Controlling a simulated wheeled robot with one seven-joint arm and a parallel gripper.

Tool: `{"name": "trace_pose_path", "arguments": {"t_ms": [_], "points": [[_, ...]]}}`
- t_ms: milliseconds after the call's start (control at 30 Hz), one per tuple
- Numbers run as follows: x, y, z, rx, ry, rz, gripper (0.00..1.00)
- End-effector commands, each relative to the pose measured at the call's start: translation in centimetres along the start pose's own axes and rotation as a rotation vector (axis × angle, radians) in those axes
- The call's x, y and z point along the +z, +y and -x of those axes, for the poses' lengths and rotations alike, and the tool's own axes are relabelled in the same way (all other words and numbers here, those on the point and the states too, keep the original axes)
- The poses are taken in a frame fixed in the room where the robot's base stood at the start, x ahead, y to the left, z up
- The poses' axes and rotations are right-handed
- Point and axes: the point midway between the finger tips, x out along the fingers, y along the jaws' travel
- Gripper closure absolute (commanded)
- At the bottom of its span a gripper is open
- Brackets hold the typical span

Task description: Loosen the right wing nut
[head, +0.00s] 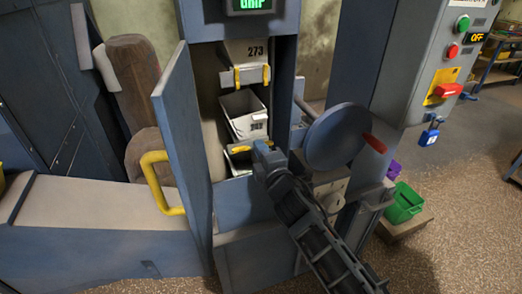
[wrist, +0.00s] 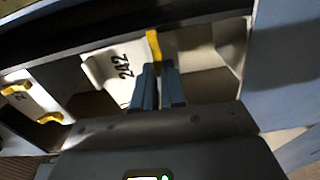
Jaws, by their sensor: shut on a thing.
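The bucket marked 242 (wrist: 100,68) is pale, with its number turned sideways in the wrist view. A yellow wing nut (wrist: 153,45) stands at its right side, and its near end meets my fingertips. My gripper (wrist: 160,80) is shut on this right wing nut; the fingers hide part of it. In the head view my gripper (head: 262,152) reaches into the open hatch at the lowest visible bucket. A yellow wing nut (head: 240,149) shows to its left; the right one is hidden behind my gripper. Whether the nut has turned cannot be told.
Above are a middle bucket (head: 245,110) and bucket 273 (head: 245,52) with yellow nuts. The blue door (head: 180,150) with a yellow handle (head: 155,180) stands open at left. A round blue handwheel (head: 337,136) with a red knob is close to my arm at right.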

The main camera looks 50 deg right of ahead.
Motion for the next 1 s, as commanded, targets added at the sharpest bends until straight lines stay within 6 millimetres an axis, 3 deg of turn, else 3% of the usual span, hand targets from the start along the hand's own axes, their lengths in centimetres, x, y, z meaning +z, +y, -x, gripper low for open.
{"name": "trace_pose_path", "arguments": {"t_ms": [33, 67, 100, 333, 667, 1000], "points": [[-0.1, -0.1, 0.1, -0.002, 0.002, -0.001, 1.0], [-0.1, -0.1, 0.1, -0.002, 0.002, -0.001, 0.89], [-0.1, -0.1, 0.0, -0.002, 0.002, -0.001, 0.85], [0.0, -0.1, 0.0, -0.001, 0.001, -0.001, 0.64], [0.0, -0.2, 0.7, -0.001, 0.001, -0.001, 0.64], [0.0, -0.4, 5.8, -0.001, 0.001, -0.001, 0.64]]}}
